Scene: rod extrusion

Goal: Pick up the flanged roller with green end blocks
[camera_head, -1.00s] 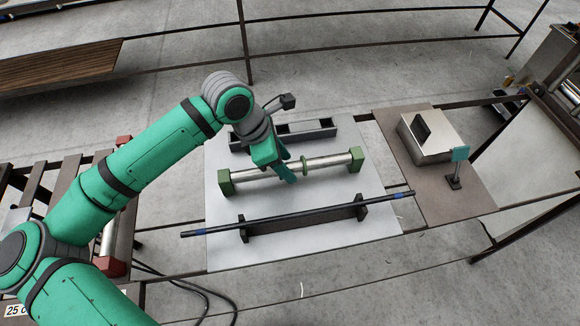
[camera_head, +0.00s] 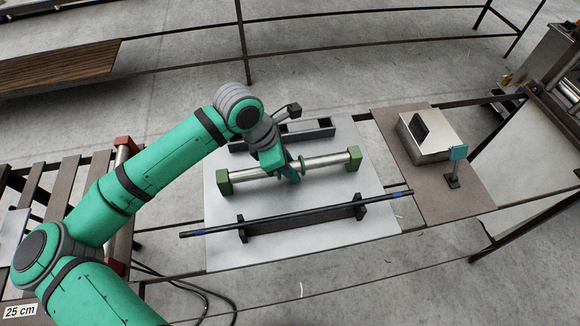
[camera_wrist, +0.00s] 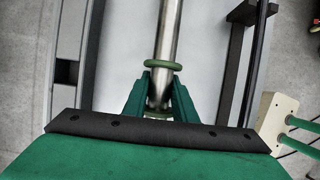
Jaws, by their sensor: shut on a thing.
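My gripper (camera_head: 290,172) is at the roller's middle, shut on the bar just left of the flange. In the wrist view the green fingers (camera_wrist: 158,98) sit on both sides of the silver bar (camera_wrist: 167,35), right beside the green flange (camera_wrist: 163,66). The roller's underside is hidden.
A black rod with blue bands (camera_head: 290,215) rests on a dark stand in front of the roller. A dark slotted tray (camera_head: 312,133) lies behind it. A silver box (camera_head: 425,137) and a small teal-topped post (camera_head: 455,165) stand to the right. The board's (camera_head: 225,245) front left is bare.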

